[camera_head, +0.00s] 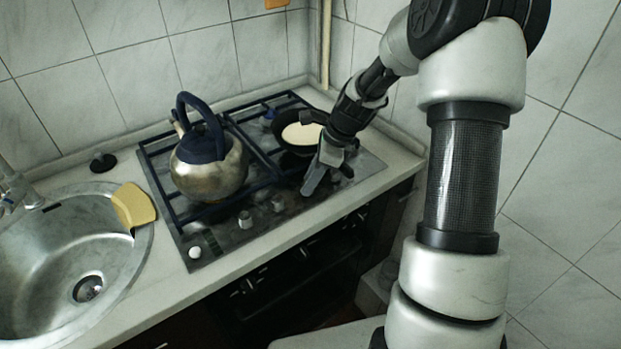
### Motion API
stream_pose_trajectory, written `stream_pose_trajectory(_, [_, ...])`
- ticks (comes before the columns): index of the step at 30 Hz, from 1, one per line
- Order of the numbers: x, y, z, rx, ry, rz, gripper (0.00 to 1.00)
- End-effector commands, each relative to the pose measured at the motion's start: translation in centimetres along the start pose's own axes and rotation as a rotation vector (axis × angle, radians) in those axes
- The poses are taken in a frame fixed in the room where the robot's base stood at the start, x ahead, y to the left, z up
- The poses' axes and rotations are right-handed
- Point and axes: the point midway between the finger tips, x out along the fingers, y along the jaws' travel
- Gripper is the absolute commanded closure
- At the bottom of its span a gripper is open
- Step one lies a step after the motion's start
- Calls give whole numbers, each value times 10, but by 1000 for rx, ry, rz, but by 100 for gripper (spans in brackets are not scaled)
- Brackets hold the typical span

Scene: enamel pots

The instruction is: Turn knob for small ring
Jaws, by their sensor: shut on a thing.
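The stove (216,257) is a dark hob set in the counter, with a row of control knobs along its front edge. A white knob (195,252) is at the left end, and two metallic knobs, one (244,220) and another (278,203), are further right. My gripper (328,178) reaches down over the right end of this row, in front of the pan. It is shut on a knob there, which the fingers mostly hide. I cannot tell the knob's turn angle or which ring it serves.
A steel kettle (208,165) with a dark blue handle stands on the left grate. A dark pan (291,127) with pale contents sits at the back right, close to my gripper. A sink (50,270) with a yellow sponge (133,206) on its rim is at the left.

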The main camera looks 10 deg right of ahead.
Motion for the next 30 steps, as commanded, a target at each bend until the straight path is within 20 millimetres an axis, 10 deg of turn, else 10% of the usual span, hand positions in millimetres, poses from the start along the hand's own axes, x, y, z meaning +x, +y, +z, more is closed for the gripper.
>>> stream_pose_trajectory(30, [0, -7, 3, -833, 1, 345, 96])
